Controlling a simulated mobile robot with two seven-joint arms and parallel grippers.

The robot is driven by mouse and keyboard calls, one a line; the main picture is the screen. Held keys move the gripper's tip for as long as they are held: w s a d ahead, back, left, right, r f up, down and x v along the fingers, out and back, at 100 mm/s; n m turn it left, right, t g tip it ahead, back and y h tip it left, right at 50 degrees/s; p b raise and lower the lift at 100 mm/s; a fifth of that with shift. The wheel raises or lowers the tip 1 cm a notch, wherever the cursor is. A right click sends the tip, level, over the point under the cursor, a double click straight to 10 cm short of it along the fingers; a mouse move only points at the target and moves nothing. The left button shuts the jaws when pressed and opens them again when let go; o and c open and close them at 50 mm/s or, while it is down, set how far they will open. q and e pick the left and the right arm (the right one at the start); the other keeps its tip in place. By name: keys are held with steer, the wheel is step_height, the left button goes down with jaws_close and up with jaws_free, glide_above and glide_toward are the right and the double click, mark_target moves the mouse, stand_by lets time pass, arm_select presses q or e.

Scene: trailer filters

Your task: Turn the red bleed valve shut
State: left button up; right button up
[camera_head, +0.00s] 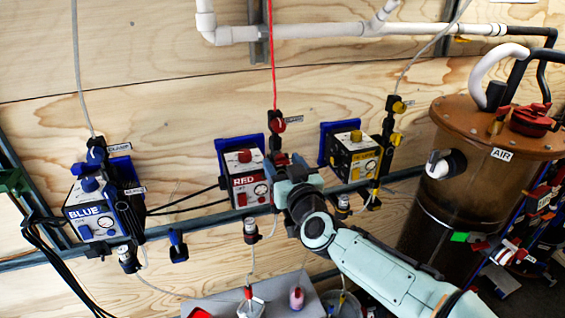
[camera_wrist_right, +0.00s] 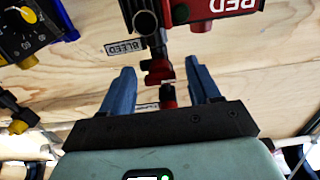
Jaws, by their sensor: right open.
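The red unit (camera_head: 247,182), a box labelled RED, is mounted on the plywood wall; its edge also shows in the wrist view (camera_wrist_right: 218,9). The red bleed valve (camera_wrist_right: 158,72) shows there near a BLEED label (camera_wrist_right: 125,47), on a dark vertical fitting. My right gripper (camera_head: 284,166) is at the right side of the red unit and hides the bleed valve in the head view. Its two blue fingers (camera_wrist_right: 161,76) are open, one on each side of the valve, with gaps visible. Whether the valve stands open or shut I cannot tell. My left gripper is not in view.
A higher red valve (camera_head: 278,125) sits above my gripper on the red line. A blue unit (camera_head: 90,212) is at left, a yellow unit (camera_head: 355,155) close at right. A brown-lidded tank (camera_head: 455,200) stands at far right. Cables and hoses hang below.

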steer(key=shift+w+a, duration=0.2)
steer(key=shift+w, duration=0.25)
steer(key=c, duration=1)
steer(key=shift+m, duration=0.7)
steer(key=shift+c, duration=0.2)
steer(key=o, duration=1)
steer(key=shift+o, duration=0.2)
